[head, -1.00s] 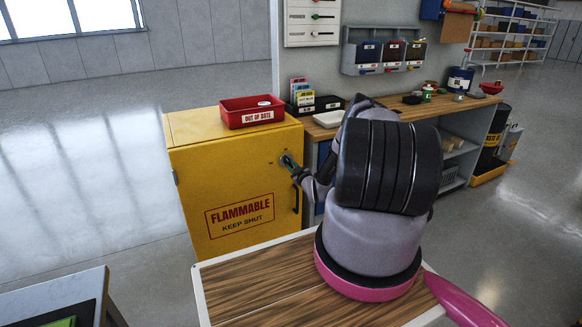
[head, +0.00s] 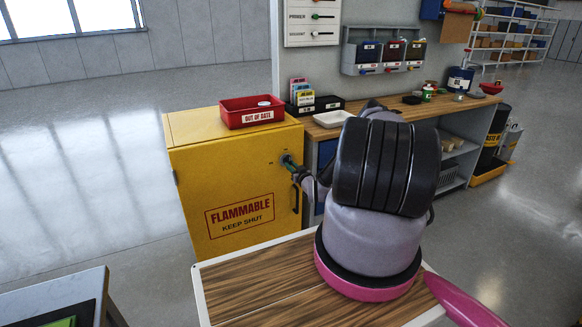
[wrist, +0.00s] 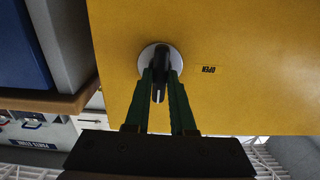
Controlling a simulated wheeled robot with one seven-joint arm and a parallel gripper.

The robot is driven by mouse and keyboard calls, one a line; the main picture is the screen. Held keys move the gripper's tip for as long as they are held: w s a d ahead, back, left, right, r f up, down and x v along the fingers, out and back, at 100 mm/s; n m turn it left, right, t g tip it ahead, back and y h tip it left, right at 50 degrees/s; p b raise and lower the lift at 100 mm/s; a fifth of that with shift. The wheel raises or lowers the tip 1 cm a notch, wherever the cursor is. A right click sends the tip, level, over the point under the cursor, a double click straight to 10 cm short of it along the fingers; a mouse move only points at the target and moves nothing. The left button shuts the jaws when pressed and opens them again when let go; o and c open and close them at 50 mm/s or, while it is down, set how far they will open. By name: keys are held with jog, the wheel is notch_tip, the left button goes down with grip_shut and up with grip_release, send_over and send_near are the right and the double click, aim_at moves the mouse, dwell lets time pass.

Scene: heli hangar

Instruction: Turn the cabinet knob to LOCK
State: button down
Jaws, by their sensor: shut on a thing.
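The yellow cabinet (head: 236,175) is closed, with its knob near the top right of the front. In the wrist view, the knob (wrist: 160,62) is a dark bar on a pale round plate. The bar lies along the finger direction, with a white mark at its lower end. An upside-down "OPEN" label (wrist: 208,70) is to the right of the plate. My gripper (wrist: 161,80) has its green fingers shut on the knob bar, one on each side. In the head view, my gripper (head: 290,163) is at the cabinet front. I cannot see a LOCK label.
A red "OUT OF DATE" bin (head: 252,112) sits on the cabinet. A dark door handle (head: 296,198) is below the knob. A wooden workbench (head: 395,109) with a white tray (head: 332,119) is to the right. Open floor lies left of the cabinet.

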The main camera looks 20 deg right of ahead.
jog(key=c, duration=0.8)
grip_release()
jog(key=shift+o, duration=0.2)
jog(key=s, duration=1.1)
jog(key=shift+d, duration=0.15)
jog(key=shift+w, duration=0.1)
